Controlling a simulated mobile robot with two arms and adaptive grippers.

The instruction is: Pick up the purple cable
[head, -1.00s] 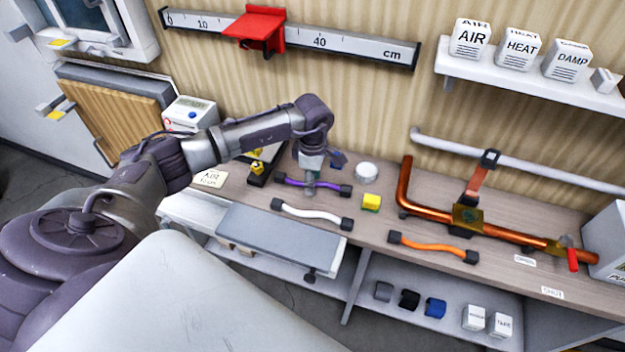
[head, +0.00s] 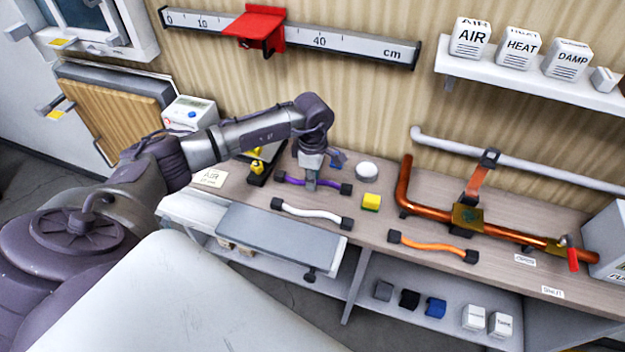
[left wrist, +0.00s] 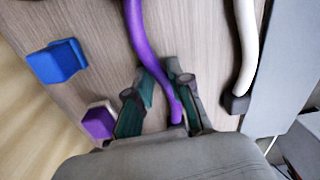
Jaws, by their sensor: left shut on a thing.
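The purple cable (head: 327,187) lies across the back of the workbench, with a dark plug at each end. It also shows in the left wrist view (left wrist: 148,40), running down between the fingers. My left gripper (head: 311,184) points down at the middle of the cable and covers part of it. In the left wrist view the left gripper (left wrist: 163,98) has its green-grey fingers on both sides of the cable, shut on it. The cable appears to be at the bench surface; I cannot tell any gap under it. My right gripper is not in view.
A white cable (head: 312,213) lies just in front, and an orange cable (head: 433,246) lies to the right. A copper pipe (head: 430,211) takes up the right of the bench.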

